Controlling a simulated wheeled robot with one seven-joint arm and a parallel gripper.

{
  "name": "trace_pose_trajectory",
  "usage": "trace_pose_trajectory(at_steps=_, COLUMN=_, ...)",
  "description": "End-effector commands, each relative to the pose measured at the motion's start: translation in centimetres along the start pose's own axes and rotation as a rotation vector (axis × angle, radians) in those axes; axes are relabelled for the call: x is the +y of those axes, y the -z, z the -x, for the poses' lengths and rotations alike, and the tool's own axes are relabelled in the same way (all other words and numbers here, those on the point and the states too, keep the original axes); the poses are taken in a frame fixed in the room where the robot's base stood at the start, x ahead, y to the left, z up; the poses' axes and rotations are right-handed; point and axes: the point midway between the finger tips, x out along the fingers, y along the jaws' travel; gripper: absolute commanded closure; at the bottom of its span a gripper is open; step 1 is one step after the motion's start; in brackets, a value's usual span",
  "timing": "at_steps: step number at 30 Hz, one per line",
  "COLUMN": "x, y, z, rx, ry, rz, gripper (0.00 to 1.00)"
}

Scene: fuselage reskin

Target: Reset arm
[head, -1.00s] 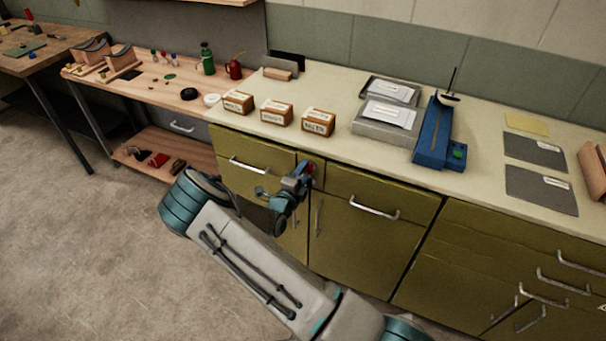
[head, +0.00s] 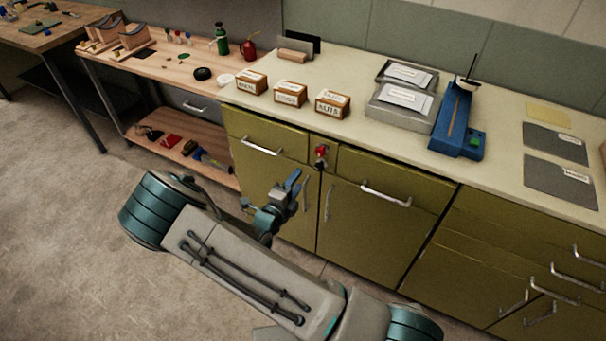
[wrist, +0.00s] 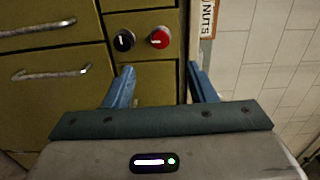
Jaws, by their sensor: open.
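My gripper (head: 295,184) is open and empty in front of the olive cabinet, a little below the red knob (head: 321,151). In the wrist view my gripper's two blue fingers (wrist: 162,88) stand apart with nothing between them. The red knob (wrist: 159,38) shows there beyond the fingers, beside a black knob (wrist: 123,40) with a white mark. Both knobs sit on a narrow olive panel.
Olive drawers and doors with metal handles (head: 385,194) line the cream counter (head: 350,65). Labelled boxes (head: 290,94), grey trays (head: 404,105) and a blue tool (head: 457,122) stand on it. A wooden bench (head: 165,65) is at left. The floor (head: 60,200) at left is clear.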

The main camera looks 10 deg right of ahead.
Motion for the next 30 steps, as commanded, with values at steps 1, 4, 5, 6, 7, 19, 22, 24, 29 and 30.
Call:
trace_pose_trajectory(at_steps=1, x=0.0, y=0.0, z=0.5, rx=0.0, ry=0.0, rz=0.001, gripper=0.49)
trace_pose_trajectory(at_steps=4, x=0.0, y=0.0, z=1.0, rx=-0.001, ry=0.001, rz=0.001, gripper=0.49)
trace_pose_trajectory(at_steps=5, x=0.0, y=0.0, z=1.1, rx=-0.001, ry=0.0, rz=0.001, gripper=0.49)
trace_pose_trajectory(at_steps=6, x=0.0, y=0.0, z=1.1, rx=-0.001, ry=0.0, rz=0.001, gripper=0.49)
trace_pose_trajectory(at_steps=7, x=0.0, y=0.0, z=1.2, rx=0.0, ry=0.0, rz=0.001, gripper=0.49)
trace_pose_trajectory(at_steps=19, x=0.0, y=0.0, z=1.1, rx=0.0, ry=0.0, rz=0.001, gripper=0.49)
trace_pose_trajectory(at_steps=22, x=0.0, y=0.0, z=1.1, rx=0.0, ry=0.0, rz=0.001, gripper=0.49)
trace_pose_trajectory(at_steps=24, x=-0.6, y=0.7, z=0.8, rx=0.037, ry=-0.009, rz=-0.048, gripper=0.49)
trace_pose_trajectory(at_steps=29, x=-3.2, y=4.3, z=-0.1, rx=0.236, ry=-0.05, rz=-0.309, gripper=0.49)
trace_pose_trajectory(at_steps=30, x=-3.9, y=5.5, z=-0.3, rx=0.301, ry=-0.058, rz=-0.394, gripper=0.49)
